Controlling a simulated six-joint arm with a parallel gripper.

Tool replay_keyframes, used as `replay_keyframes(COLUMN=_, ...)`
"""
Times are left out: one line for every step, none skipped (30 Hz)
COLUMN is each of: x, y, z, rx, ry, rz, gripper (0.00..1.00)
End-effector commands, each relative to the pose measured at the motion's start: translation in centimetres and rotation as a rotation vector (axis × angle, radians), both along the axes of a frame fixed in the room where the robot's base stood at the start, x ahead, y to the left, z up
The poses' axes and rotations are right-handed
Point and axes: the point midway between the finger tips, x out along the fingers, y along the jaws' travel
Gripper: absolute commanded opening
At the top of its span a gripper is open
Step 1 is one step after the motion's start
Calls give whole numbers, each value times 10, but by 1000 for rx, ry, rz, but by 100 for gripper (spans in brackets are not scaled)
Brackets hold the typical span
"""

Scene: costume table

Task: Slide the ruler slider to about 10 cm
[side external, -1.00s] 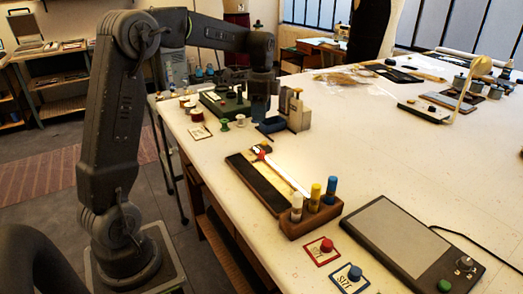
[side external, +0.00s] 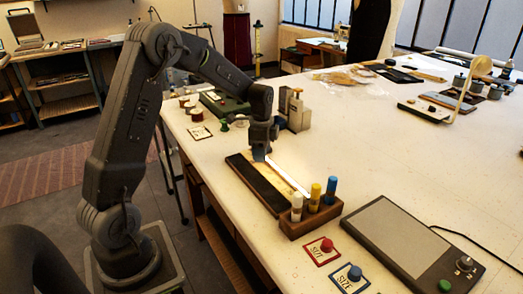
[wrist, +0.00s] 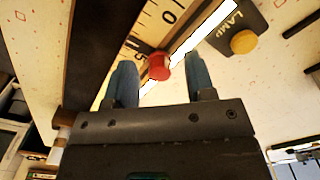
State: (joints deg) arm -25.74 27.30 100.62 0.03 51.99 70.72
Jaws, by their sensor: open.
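The ruler lies along the near left part of the table in the side view, and its pale scale (wrist: 150,32) with printed numbers shows in the wrist view. The slider's round red knob (wrist: 160,66) sits at the scale's edge, beside a bright white strip. My gripper (side external: 261,158) is low over the far end of the ruler and hides the knob in the side view. In the wrist view my gripper (wrist: 162,77) is open, with one finger on each side of the knob. I cannot tell whether either finger touches it.
A dark strip (side external: 258,187) runs along the ruler. A wooden block (side external: 312,221) with several coloured pegs stands at its near end. A panel labelled LAMP with a yellow button (wrist: 243,42) is close by.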

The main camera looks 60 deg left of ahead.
Motion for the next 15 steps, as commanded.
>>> replay_keyframes(x=0, y=0, z=0, rx=0, ry=0, rz=0, gripper=50)
replay_keyframes(x=0, y=0, z=0, rx=0, ry=0, rz=0, gripper=50)
replay_keyframes(x=0, y=0, z=0, rx=0, ry=0, rz=0, gripper=50)
replay_keyframes(x=0, y=0, z=0, rx=0, ry=0, rz=0, gripper=50)
replay_keyframes(x=0, y=0, z=0, rx=0, ry=0, rz=0, gripper=49)
replay_keyframes(x=0, y=0, z=0, rx=0, ry=0, rz=0, gripper=45)
replay_keyframes(x=0, y=0, z=0, rx=0, ry=0, rz=0, gripper=42)
replay_keyframes(x=0, y=0, z=0, rx=0, ry=0, rz=0, gripper=39)
replay_keyframes(x=0, y=0, z=0, rx=-1, ry=1, rz=0, gripper=35)
replay_keyframes(x=0, y=0, z=0, rx=-1, ry=1, rz=0, gripper=33)
replay_keyframes(x=0, y=0, z=0, rx=-1, ry=1, rz=0, gripper=30)
replay_keyframes(x=0, y=0, z=0, rx=-1, ry=1, rz=0, gripper=26)
replay_keyframes(x=0, y=0, z=0, rx=-1, ry=1, rz=0, gripper=23)
replay_keyframes(x=0, y=0, z=0, rx=-1, ry=1, rz=0, gripper=20)
replay_keyframes(x=0, y=0, z=0, rx=0, ry=0, rz=0, gripper=16)
